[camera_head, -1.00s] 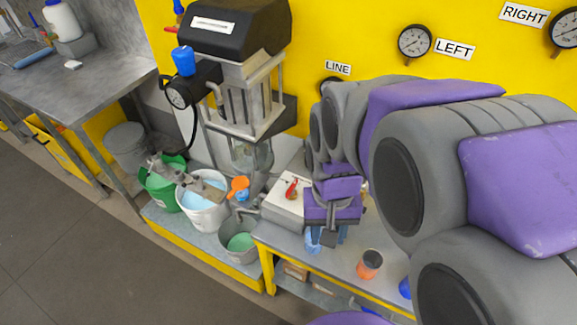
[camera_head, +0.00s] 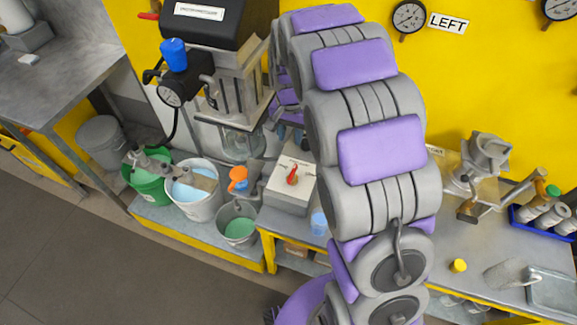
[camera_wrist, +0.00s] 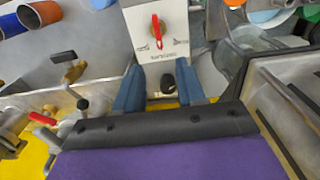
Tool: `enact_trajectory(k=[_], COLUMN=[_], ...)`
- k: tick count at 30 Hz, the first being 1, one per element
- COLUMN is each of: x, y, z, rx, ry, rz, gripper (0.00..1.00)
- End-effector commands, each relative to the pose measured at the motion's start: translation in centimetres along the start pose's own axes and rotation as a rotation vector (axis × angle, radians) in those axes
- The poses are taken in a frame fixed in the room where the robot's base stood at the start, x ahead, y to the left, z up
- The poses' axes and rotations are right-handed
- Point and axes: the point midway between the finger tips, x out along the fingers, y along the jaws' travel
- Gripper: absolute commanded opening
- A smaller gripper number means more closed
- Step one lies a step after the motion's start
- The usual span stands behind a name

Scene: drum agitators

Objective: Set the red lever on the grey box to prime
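The grey box (camera_head: 289,196) stands on the bench left of my arm in the head view. Its red lever (camera_head: 292,176) is on the top panel. In the wrist view the box (camera_wrist: 140,18) is top centre, and the lever (camera_wrist: 157,32) points down the picture, between small labels too blurred to read. My gripper (camera_wrist: 160,88) is open, its two blue fingers apart below the box's panel in that picture. No finger touches the lever. A dark round knob (camera_wrist: 168,83) shows between the fingers. In the head view my arm hides most of the gripper.
The drum agitator (camera_head: 225,80) stands behind the box, close to my arm. A green bucket (camera_head: 147,177), a white bucket (camera_head: 196,193) and a grey bucket (camera_head: 237,226) stand to the left. A clamp-like metal device (camera_head: 482,165) and a blue tray (camera_head: 540,220) are on the right.

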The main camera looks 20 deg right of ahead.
Motion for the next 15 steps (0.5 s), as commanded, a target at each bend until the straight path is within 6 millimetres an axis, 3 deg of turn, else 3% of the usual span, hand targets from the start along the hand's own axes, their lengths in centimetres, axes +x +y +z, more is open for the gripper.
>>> enact_trajectory(k=[7, 15], x=[2.4, 7.9], y=[0.3, -0.1], z=[-0.4, 0.0], rx=[0.003, 0.002], ry=[-0.001, -0.004], rz=[-0.005, 0.003], gripper=[0.39, 0.39])
